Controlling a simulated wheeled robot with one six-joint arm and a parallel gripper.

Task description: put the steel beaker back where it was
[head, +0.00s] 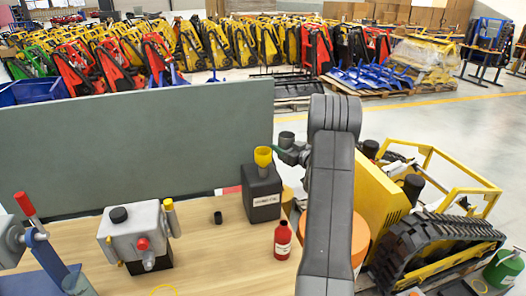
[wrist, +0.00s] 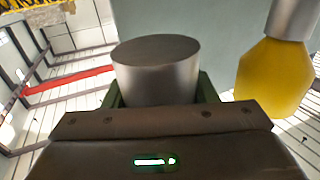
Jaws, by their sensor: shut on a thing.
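The steel beaker (head: 286,137) is a small grey cylinder, held up high beside my dark arm in the head view. In the wrist view the beaker (wrist: 155,75) sits between the green fingers of my gripper (wrist: 158,98), which is shut on it. My arm hides part of the bench's right side.
The wooden bench (head: 205,255) holds a grey machine (head: 135,232), a small black cup (head: 218,217), a red bottle (head: 282,240) and a blue device with a red handle (head: 40,240). A yellow tracked carrier (head: 430,220) stands right.

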